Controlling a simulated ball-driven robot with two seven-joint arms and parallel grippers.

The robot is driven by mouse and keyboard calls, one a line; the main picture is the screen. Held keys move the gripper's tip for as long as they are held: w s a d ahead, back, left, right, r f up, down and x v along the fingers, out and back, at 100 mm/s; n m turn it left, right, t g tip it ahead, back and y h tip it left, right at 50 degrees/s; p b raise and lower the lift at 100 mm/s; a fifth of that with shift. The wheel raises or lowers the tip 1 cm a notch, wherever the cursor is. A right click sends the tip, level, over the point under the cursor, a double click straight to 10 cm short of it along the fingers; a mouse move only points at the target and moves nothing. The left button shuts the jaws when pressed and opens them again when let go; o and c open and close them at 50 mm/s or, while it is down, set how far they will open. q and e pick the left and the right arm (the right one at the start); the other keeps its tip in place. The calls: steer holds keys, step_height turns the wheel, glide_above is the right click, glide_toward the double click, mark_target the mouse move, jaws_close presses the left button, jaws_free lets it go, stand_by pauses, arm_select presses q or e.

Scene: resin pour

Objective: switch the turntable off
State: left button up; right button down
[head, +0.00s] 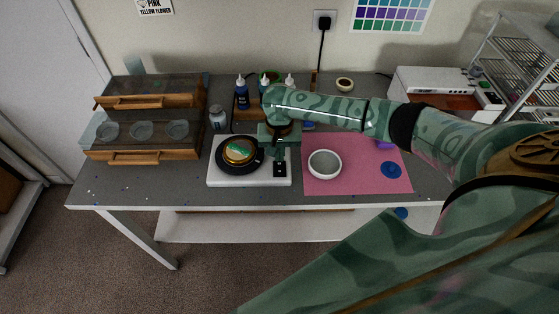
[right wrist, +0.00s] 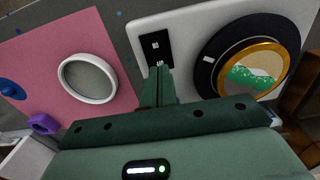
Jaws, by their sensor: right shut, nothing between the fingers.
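The turntable has a white base (head: 222,176) and a black round platter (head: 225,164); both also show in the right wrist view, base (right wrist: 185,28) and platter (right wrist: 208,70). A gold-rimmed disc (head: 239,151) with green and white in it lies on the platter. A small black switch panel (head: 280,170) with pale marks sits on the base's right part; it also shows in the right wrist view (right wrist: 156,48). My right gripper (head: 279,156) is shut and empty. Its fingertips (right wrist: 159,72) overlap the panel's near edge; I cannot tell whether they touch it. My left gripper is not in view.
A white bowl (head: 324,164) stands on a pink mat (head: 350,184) right of the turntable, with a blue disc (head: 391,170) and a purple piece (head: 385,144). A wooden case (head: 150,103), a small jar (head: 217,120) and bottles (head: 242,95) stand left and behind. The table's front edge is clear.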

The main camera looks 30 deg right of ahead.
mark_target(279, 164)
steer(key=shift+f, duration=0.95)
stand_by(0.7)
step_height(279, 164, up, 7)
steer(key=p, duration=0.9)
steer(key=shift+r, duration=0.1)
stand_by(0.4)
